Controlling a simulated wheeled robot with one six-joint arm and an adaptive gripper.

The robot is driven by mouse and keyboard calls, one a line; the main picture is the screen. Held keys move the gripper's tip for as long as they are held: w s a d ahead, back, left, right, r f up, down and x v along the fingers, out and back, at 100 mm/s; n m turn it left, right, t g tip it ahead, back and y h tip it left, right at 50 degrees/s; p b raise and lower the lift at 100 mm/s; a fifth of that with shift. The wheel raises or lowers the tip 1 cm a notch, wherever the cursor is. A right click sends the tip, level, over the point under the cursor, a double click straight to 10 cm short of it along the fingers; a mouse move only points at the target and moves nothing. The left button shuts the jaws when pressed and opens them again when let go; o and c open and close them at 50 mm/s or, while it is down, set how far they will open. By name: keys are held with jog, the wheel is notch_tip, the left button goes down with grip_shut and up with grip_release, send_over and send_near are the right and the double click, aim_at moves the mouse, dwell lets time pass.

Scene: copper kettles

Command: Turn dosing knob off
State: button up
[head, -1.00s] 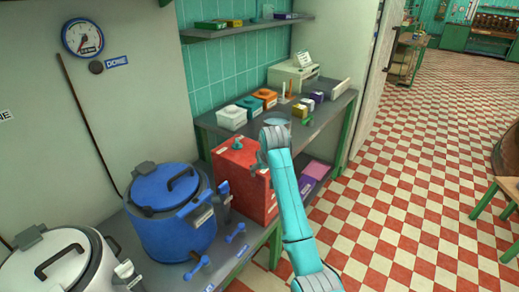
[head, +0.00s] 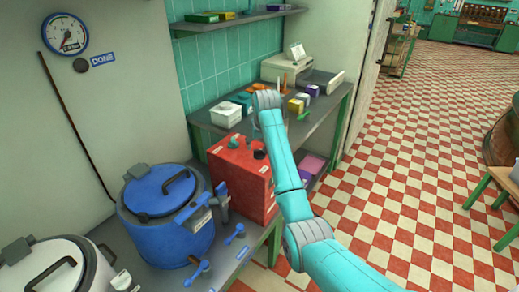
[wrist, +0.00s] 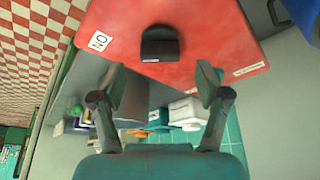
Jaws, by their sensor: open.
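A red box (head: 240,180) stands on the grey bench. In the wrist view, its red face (wrist: 200,30) carries a black knob (wrist: 160,44) with a white label (wrist: 99,41) beside it that appears to read ON, upside down. The knob's pointing direction is unclear. My gripper (wrist: 158,85) is open and empty, its two fingers spread either side of the knob's line, with the fingertips short of it in the picture. Any contact cannot be told. In the head view my gripper is mostly hidden by my arm.
A blue lidded kettle (head: 165,215) and a white kettle (head: 50,268) stand left of the red box. A shelf behind holds a white container (head: 226,114) and small coloured boxes. A gauge (head: 65,35) hangs on the wall.

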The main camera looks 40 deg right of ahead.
aim_at(259, 150)
jog(key=shift+x, duration=1.65)
jog(key=c, duration=1.2)
jog(key=shift+o, duration=0.2)
